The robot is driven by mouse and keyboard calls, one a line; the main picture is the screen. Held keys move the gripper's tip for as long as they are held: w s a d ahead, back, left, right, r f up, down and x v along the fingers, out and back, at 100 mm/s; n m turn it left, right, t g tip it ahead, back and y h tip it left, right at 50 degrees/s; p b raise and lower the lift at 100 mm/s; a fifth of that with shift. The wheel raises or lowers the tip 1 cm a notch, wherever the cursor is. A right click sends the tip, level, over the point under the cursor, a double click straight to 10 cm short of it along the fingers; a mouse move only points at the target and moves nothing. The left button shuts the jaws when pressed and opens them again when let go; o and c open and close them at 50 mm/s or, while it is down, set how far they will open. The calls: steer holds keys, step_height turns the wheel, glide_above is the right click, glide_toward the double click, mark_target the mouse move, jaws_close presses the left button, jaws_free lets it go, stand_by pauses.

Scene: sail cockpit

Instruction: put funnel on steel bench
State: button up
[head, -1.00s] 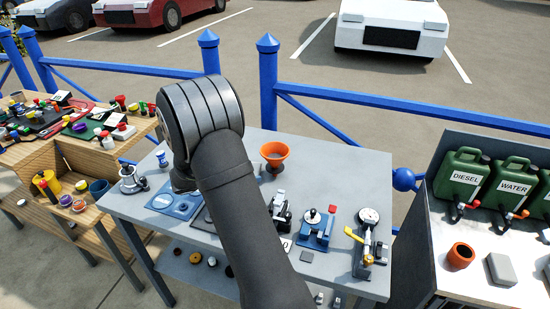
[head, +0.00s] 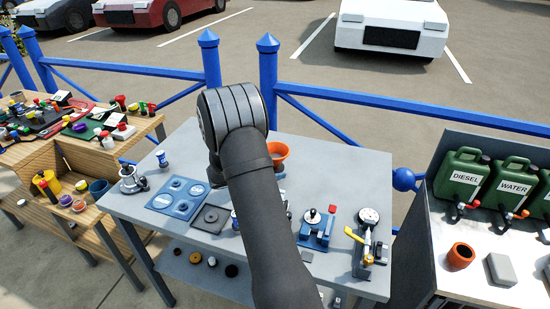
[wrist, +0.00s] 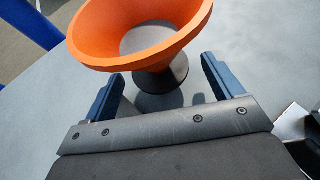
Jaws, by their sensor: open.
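The orange funnel (head: 279,152) stands at the back of the grey steel bench (head: 330,162), partly hidden behind my arm in the head view. In the wrist view the funnel (wrist: 140,45) is wide-mouthed, upright, and narrows to a dark grey lower part over the bench top (wrist: 275,75). My gripper (wrist: 160,85) is open, its two blue fingers apart on either side of the funnel's lower part. Nothing is held. Whether the fingers touch the funnel cannot be told. In the head view the gripper is hidden behind my arm.
A blue plate with round recesses (head: 180,197) and a dark square plate (head: 211,218) lie left of my arm. Blue-based devices (head: 318,228) stand to the right. A blue railing (head: 400,107) runs behind the bench. The bench's back right is clear.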

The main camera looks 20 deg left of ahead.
steer(key=c, duration=1.2)
steer(key=shift+r, duration=0.15)
steer(key=shift+r, duration=0.2)
step_height(320, 180, up, 4)
steer(key=s+d+r, duration=0.1)
steer(key=d+r, duration=0.5)
steer(key=d, duration=0.6)
steer(key=d+f+n+t+y, duration=0.1)
steer(key=d+f+n+y, duration=0.1)
steer(key=d, duration=1.3)
steer(key=shift+s+d+f+n+y, duration=0.15)
steer(key=shift+d+f+n+y, duration=0.2)
steer(key=shift+f, duration=0.4)
